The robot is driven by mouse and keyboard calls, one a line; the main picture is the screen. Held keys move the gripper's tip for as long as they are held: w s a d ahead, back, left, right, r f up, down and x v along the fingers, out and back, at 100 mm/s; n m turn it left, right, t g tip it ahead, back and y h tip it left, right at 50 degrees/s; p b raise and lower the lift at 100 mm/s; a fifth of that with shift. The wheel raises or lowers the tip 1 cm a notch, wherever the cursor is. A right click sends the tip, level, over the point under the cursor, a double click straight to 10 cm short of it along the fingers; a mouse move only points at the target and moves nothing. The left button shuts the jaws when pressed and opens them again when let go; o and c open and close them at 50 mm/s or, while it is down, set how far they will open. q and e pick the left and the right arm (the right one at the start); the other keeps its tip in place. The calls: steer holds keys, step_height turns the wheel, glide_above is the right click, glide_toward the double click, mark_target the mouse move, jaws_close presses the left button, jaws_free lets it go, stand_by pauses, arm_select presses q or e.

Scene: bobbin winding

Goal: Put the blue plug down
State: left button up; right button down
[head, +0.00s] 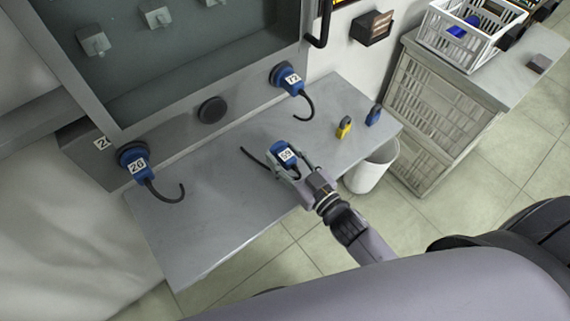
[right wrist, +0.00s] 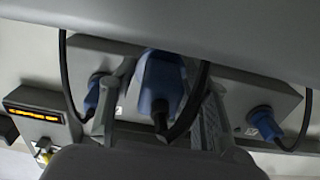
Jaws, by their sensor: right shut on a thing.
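The blue plug (head: 285,154) has a white label that reads 59 and a dark cable. My right gripper (head: 287,162) is shut on it, over the grey shelf (head: 215,226). In the right wrist view the plug (right wrist: 160,80) sits between the two fingers of my right gripper (right wrist: 162,95), its cable looping in front. I cannot tell whether the plug touches the shelf. My left gripper is not in view.
Blue plugs labelled 20 (head: 133,163) and 72 (head: 287,80) sit in the panel, cables hanging. A dark round cover (head: 212,110) is between them. Yellow (head: 344,127) and blue (head: 374,115) padlocks stand at the shelf's right. A white bin (head: 369,176) is below. The shelf's front left is clear.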

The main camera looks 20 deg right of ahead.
mark_target(285, 165)
step_height(285, 165, down, 3)
steer(key=shift+r+b, duration=0.1)
steer(key=shift+b, duration=0.2)
steer(key=shift+f, duration=0.3)
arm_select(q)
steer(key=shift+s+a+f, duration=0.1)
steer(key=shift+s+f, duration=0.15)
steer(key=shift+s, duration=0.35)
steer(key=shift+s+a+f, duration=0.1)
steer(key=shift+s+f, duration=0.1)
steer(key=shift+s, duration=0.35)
arm_select(e)
steer(key=shift+f, duration=0.1)
steer(key=c, duration=1.3)
jaws_free()
steer(key=shift+f, duration=0.1)
steer(key=shift+c, duration=0.2)
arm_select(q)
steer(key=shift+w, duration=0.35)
arm_select(e)
steer(key=o, duration=0.5)
steer(key=shift+c, duration=0.2)
